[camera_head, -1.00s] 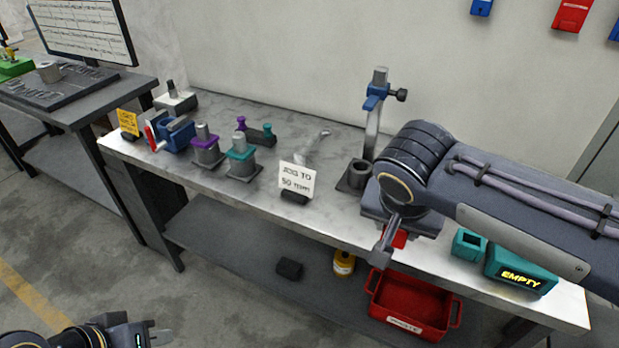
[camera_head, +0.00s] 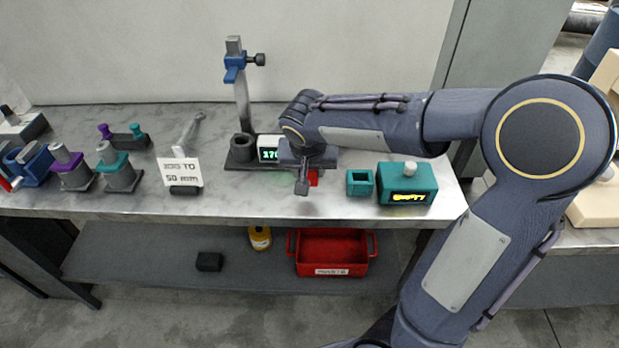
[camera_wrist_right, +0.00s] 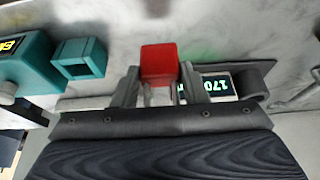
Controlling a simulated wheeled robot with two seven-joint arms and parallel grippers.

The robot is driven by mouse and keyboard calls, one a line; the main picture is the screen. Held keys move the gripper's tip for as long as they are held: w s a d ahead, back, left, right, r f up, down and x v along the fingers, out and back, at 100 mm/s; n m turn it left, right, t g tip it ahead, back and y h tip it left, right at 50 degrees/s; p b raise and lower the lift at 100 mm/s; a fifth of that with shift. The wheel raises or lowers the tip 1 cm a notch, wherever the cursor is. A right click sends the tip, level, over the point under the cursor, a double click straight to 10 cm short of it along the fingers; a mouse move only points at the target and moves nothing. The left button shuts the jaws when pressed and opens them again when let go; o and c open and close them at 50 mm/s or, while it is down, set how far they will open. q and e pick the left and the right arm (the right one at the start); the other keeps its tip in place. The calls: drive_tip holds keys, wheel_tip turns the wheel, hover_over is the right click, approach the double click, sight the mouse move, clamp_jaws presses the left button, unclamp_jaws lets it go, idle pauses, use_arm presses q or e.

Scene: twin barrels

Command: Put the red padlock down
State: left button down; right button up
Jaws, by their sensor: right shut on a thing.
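The red padlock (camera_wrist_right: 159,62) is between the fingers of my right gripper (camera_wrist_right: 158,92) in the right wrist view, its red body sticking out past the fingertips. In the head view only a small red part of the padlock (camera_head: 313,177) shows beside my right gripper (camera_head: 303,183), which hides the rest. The gripper is shut on it over the front part of the bench (camera_head: 240,204). I cannot tell whether the padlock touches the bench top. My left gripper is not in view.
A teal open box (camera_head: 360,183) and a teal box marked EMPTY (camera_head: 407,186) stand just right of the gripper. A display (camera_head: 268,150) and a stand with a blue clamp (camera_head: 240,95) are behind and left. A red bin (camera_head: 332,254) is on the lower shelf.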

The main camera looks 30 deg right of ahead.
sight(310, 176)
drive_tip(key=shift+w+d+f, duration=0.15)
drive_tip(key=shift+d+f, duration=0.05)
drive_tip(key=shift+f, duration=0.1)
drive_tip(key=shift+w+d+f, duration=0.15)
drive_tip(key=shift+f, duration=1.65)
drive_tip(key=shift+f+b, duration=0.2)
drive_tip(key=shift+b, duration=0.2)
drive_tip(key=o, duration=0.9)
drive_tip(key=shift+r, duration=0.1)
drive_tip(key=shift+r, duration=0.1)
